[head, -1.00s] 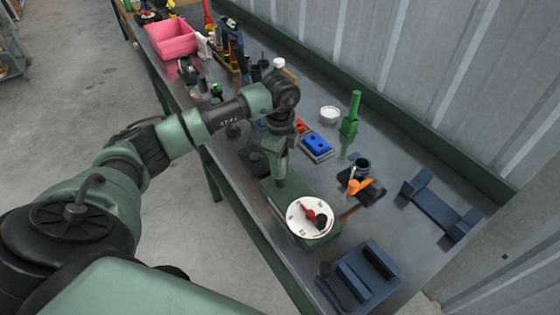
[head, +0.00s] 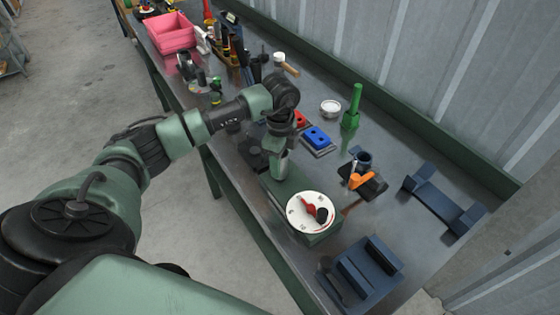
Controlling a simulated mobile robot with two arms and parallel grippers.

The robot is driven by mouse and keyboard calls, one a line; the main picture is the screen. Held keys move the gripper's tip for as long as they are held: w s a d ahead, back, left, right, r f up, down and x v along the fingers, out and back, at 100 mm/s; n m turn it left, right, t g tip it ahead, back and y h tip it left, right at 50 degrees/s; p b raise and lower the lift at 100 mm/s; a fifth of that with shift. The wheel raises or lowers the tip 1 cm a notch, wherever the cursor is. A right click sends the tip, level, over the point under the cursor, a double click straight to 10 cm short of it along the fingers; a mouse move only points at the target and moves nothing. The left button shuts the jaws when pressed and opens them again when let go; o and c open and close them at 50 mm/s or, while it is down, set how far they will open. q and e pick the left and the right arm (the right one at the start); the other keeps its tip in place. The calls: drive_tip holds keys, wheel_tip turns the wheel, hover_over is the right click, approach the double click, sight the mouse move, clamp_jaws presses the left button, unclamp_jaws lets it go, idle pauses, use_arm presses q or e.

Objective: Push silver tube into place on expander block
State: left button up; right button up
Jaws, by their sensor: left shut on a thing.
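A green box-shaped block (head: 272,190) with a white round dial (head: 310,213) and red pointer stands on the bench near its front edge; I take it for the expander block. My left gripper (head: 281,158) reaches down over the back end of this block. It is shut on a short, pale silver piece (head: 281,166), which looks like the silver tube, held roughly upright. The tube's lower end is at the block's back end; whether it is seated there I cannot tell. The gripper hides most of the tube. My right gripper is out of view.
A dark holder with an orange part (head: 361,181) stands right of the block. Dark blue fixtures (head: 369,268) (head: 440,207) lie further right.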

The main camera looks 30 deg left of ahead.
use_arm(q)
drive_tip(key=shift+f+b, duration=0.6)
drive_tip(key=shift+f, duration=0.4)
drive_tip(key=o, duration=1.3)
drive_tip(key=shift+o, duration=0.2)
